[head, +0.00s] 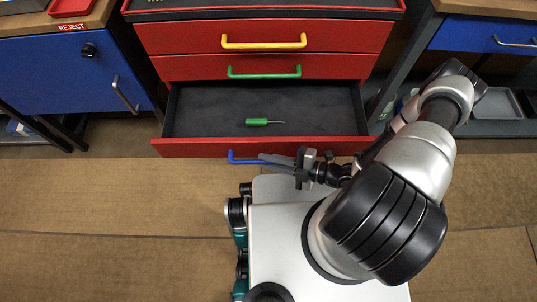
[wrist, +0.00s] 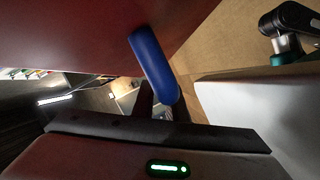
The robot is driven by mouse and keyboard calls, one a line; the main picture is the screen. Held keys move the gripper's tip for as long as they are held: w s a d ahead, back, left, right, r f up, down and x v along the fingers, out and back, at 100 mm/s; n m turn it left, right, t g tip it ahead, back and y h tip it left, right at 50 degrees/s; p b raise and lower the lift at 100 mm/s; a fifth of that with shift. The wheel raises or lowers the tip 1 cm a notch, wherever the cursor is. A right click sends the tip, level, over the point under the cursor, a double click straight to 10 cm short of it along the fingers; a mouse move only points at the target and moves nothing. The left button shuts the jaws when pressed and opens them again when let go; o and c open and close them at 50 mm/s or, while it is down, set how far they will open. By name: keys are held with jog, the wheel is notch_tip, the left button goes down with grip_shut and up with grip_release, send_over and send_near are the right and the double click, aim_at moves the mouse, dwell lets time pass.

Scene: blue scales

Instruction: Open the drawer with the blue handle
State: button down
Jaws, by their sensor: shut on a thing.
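The drawer with the blue handle (head: 195,148) is the lowest red drawer of the cabinet, and it stands pulled out. Its dark grey inside shows, with a green-handled tool (head: 257,122) lying in it. The blue handle (head: 240,158) is on its front; its right part is hidden behind my gripper (head: 282,160). My gripper is shut on the blue handle. In the wrist view the blue handle (wrist: 150,62) runs down from the red drawer front (wrist: 70,35) toward my gripper; its lower end is partly hidden.
Above are two shut red drawers, with a yellow handle (head: 263,42) and a green handle (head: 264,72). A blue cabinet (head: 60,75) marked REJECT stands left, a bench with a blue drawer (head: 480,35) right. Brown floor (head: 100,200) is clear at the left.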

jog(key=shift+s, duration=0.35)
jog(key=c, duration=1.8)
grip_release()
jog(key=shift+o, duration=0.2)
jog(key=p+v, duration=0.2)
jog(key=v, duration=1.5)
jog(key=shift+d, duration=0.25)
jog(key=shift+o, duration=0.2)
jog(key=shift+r, duration=0.1)
